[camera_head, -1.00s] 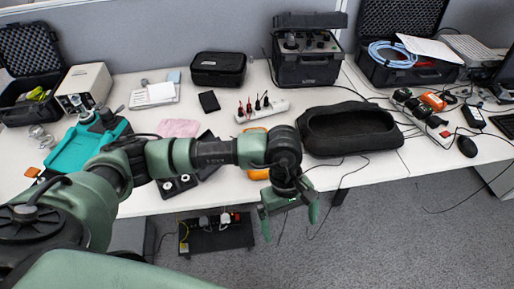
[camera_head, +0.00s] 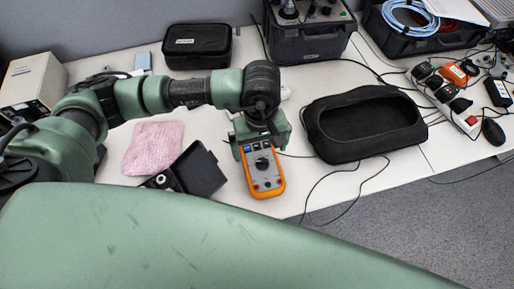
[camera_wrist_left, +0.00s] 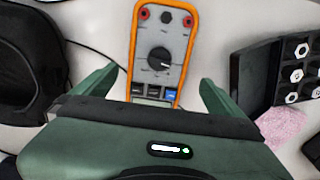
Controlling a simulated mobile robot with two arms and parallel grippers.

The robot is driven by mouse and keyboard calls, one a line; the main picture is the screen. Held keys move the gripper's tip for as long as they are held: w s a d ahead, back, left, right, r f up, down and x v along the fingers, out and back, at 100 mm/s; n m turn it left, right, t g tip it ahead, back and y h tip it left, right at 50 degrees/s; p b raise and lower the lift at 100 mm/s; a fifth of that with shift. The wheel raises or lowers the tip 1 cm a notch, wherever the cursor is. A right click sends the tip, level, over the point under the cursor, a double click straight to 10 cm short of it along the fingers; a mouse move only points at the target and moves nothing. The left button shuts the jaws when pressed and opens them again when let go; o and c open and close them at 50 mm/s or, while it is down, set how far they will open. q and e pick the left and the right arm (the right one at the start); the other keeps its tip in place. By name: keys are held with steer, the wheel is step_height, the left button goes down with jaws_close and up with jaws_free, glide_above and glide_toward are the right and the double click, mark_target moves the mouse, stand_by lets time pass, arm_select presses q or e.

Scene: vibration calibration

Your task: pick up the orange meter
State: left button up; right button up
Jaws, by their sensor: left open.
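The orange meter (camera_head: 262,171) lies on the white table near its front edge, grey-faced with a round dial and an orange rim. My left gripper (camera_head: 259,145) is over its far end in the head view, partly hiding it. In the left wrist view the meter (camera_wrist_left: 161,62) sits between the two green fingers of the left gripper (camera_wrist_left: 157,90). The fingers are open, with a gap to the meter on both sides. My right gripper is not seen.
A black open pouch (camera_head: 365,125) lies right of the meter. A black box with an open lid (camera_head: 198,170) and a pink cloth (camera_head: 153,147) are to its left. A black case (camera_head: 197,46) stands behind. Thin cables cross the table on the right.

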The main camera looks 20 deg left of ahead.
mark_target(261, 159)
arm_select(q)
steer(key=f, duration=0.1)
steer(key=f+p, duration=0.1)
steer(key=shift+s+d+f, duration=0.15)
steer(key=shift+d+f, duration=0.05)
steer(key=shift+f, duration=0.15)
steer(key=f, duration=0.1)
steer(key=f+p, duration=0.1)
steer(key=f, duration=0.1)
steer(key=shift+w+a+f, duration=0.1)
steer(key=shift+w+f, duration=0.2)
steer(key=shift+w, duration=0.05)
steer(key=shift+f, duration=0.2)
steer(key=c, duration=1.8)
steer(key=shift+w, duration=0.1)
steer(key=shift+c, duration=0.2)
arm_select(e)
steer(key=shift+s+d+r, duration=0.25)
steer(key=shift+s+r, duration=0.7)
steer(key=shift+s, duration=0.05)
arm_select(q)
steer(key=shift+r, duration=0.15)
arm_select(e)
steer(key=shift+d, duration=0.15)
